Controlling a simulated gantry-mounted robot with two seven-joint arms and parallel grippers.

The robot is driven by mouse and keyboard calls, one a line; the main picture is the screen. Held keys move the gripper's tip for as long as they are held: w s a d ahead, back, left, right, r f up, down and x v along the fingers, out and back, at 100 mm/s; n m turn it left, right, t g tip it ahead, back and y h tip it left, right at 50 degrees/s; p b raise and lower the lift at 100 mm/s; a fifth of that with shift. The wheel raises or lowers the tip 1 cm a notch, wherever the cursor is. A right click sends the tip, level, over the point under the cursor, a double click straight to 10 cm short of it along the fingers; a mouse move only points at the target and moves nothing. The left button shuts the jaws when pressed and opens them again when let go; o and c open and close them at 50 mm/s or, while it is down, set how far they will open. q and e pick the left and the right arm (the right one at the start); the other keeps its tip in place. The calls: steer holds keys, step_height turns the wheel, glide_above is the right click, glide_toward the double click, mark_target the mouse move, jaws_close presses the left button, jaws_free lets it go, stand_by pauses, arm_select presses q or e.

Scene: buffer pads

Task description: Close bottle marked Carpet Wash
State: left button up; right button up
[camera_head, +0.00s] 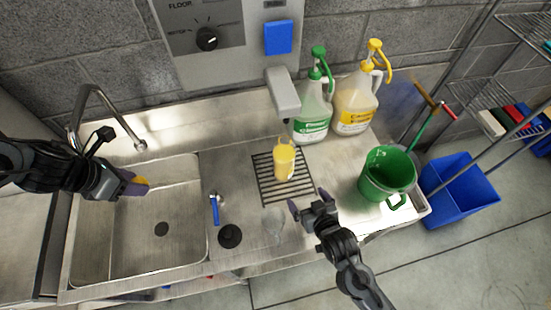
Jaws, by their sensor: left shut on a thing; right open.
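A small yellow bottle (284,162) stands on the black drain grate (266,189) in the middle of the counter. Its label is too small to read, and its top is too small to tell open from closed. My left gripper (138,186) is over the sink's left part, well left of the bottle.
Jugs with a green pump (311,115) and a yellow pump (355,105) stand behind. A clear vessel (273,224), blue-handled tool (214,209) and black stopper (230,236) lie near the sink (150,250).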

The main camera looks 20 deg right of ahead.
mark_target(290, 166)
arm_select(q)
steer(key=s+a+f+n+p, duration=0.1)
steer(key=s+a+f+n, duration=0.2)
steer(key=s+a+f, duration=1)
steer(key=shift+a+f+t+y, duration=0.4)
steer(key=shift+a+f, duration=0.35)
steer(key=shift+a, duration=0.55)
arm_select(e)
steer(key=shift+t, duration=0.7)
steer(key=shift+w+a+r, duration=0.15)
steer(key=shift+w+r, duration=0.4)
steer(key=shift+w, duration=0.25)
steer(key=shift+w+a+r, duration=0.2)
steer(key=shift+w+r, duration=0.35)
steer(key=shift+w, duration=0.2)
steer(key=shift+w+a+r, duration=0.15)
steer(key=shift+w+r, duration=0.4)
steer(key=shift+w, duration=0.25)
steer(key=shift+x, duration=3.4)
steer(key=x, duration=0.4)
steer(key=shift+w+a, duration=0.3)
steer(key=shift+a, duration=0.05)
steer(key=shift+w+f, duration=0.15)
steer(key=shift+w, duration=0.15)
